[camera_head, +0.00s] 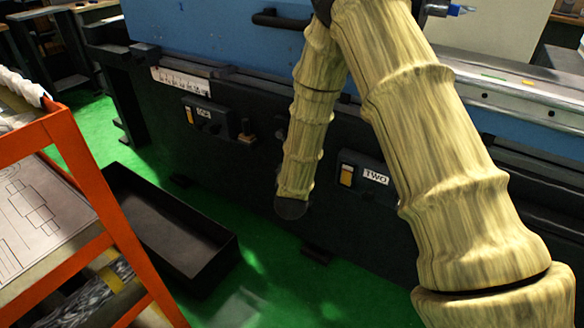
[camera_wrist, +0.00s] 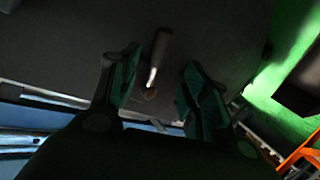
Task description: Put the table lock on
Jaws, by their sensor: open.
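In the wrist view my gripper (camera_wrist: 161,60) is open, with a green-padded finger on each side. A pale grey, rod-like handle (camera_wrist: 157,56) with a small brownish round end shows between the fingers against a dark surface. I cannot tell whether the fingers touch it. In the head view a small lever with a brownish knob (camera_head: 247,133) stands on the grinder's dark front, right of the left labelled panel. I cannot tell which part is the table lock. My sleeved arm crosses the grinder front, and my gripper does not show in the head view.
The grinder has a blue upper body (camera_head: 210,30) and a panel marked TWO (camera_head: 375,177). A black open tray (camera_head: 185,235) lies on the green floor. An orange frame (camera_head: 95,190) with a drawing sheet (camera_head: 35,215) stands at left.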

